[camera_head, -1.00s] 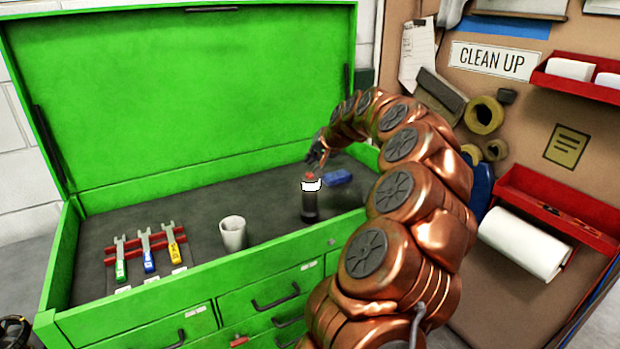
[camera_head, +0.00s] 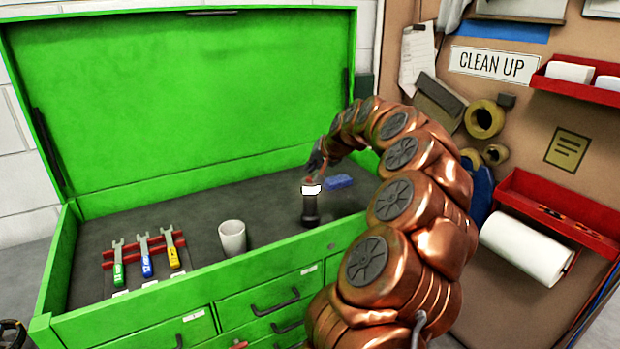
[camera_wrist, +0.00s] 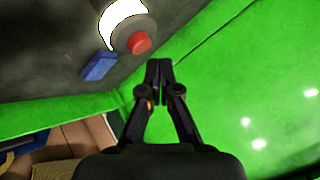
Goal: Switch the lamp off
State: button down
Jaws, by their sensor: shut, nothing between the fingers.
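The lamp (camera_head: 310,207) is a dark upright cylinder with a glowing white band (camera_head: 311,189). It stands on the dark top of the green tool chest. In the wrist view the lit band (camera_wrist: 121,14) and the round red button (camera_wrist: 138,43) on the lamp's end show at the upper left. My gripper (camera_wrist: 158,64) is shut and empty, with its fingertips right of and below the button in that view. In the head view my gripper (camera_head: 314,166) is just above the lamp's top. I cannot tell whether it touches the button.
A blue block (camera_head: 338,182) lies right behind the lamp. A white cup (camera_head: 232,238) stands to its left. Several wrenches rest on a red rack (camera_head: 110,254) farther left. The raised green lid (camera_head: 190,90) closes off the back. Dark surface between cup and lamp is clear.

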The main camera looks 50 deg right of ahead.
jog(key=shift+f, duration=0.1)
dwell(0.6)
jog(key=shift+f+b, duration=0.4)
jog(key=shift+b, duration=0.25)
jog(key=shift+f+b, duration=0.4)
jog(key=shift+b, duration=0.05)
dwell(0.5)
jog(key=shift+r, duration=0.9)
jog(key=shift+r+p, duration=0.3)
jog(key=shift+r, duration=2.7)
